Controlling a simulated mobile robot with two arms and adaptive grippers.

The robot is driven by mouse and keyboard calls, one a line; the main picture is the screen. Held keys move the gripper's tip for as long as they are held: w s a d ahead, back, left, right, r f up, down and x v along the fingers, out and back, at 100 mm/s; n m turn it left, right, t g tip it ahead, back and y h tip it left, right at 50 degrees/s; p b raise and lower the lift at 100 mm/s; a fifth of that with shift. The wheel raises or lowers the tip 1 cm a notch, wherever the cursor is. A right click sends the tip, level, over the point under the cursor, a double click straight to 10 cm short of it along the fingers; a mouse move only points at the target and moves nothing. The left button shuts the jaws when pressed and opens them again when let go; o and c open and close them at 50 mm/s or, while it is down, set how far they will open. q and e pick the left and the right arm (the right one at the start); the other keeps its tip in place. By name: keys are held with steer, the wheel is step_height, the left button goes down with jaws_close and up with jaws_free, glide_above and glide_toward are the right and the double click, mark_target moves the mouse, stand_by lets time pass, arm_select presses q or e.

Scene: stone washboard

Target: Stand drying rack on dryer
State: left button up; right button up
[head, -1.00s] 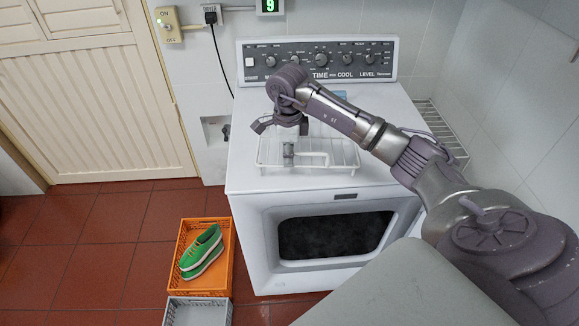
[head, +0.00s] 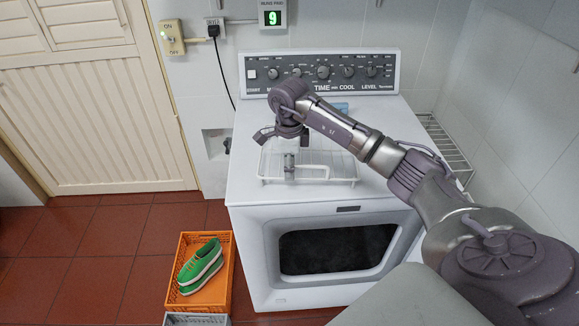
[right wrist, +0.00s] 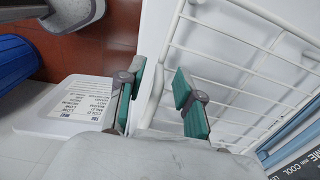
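The white wire drying rack (head: 334,167) lies on the top of the white dryer (head: 245,185), near its front edge. My right gripper (head: 277,137) is over the rack's left part in the head view, pointing down. In the right wrist view the rack's wires (right wrist: 225,45) fill the upper right. My right gripper (right wrist: 160,85) shows two teal-padded fingers spread apart, with a white rack wire running between them. Whether the pads touch it I cannot tell. My left gripper is not in view.
An orange crate (head: 226,262) holding green shoes (head: 201,266) stands on the red tiled floor at the dryer's left. A grey crate (head: 195,320) is in front of it. A wire shelf (head: 446,145) is at the dryer's right. A control panel (head: 322,58) rises behind.

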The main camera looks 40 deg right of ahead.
step_height(320, 180, up, 12)
stand_by(0.7)
stand_by(0.4)
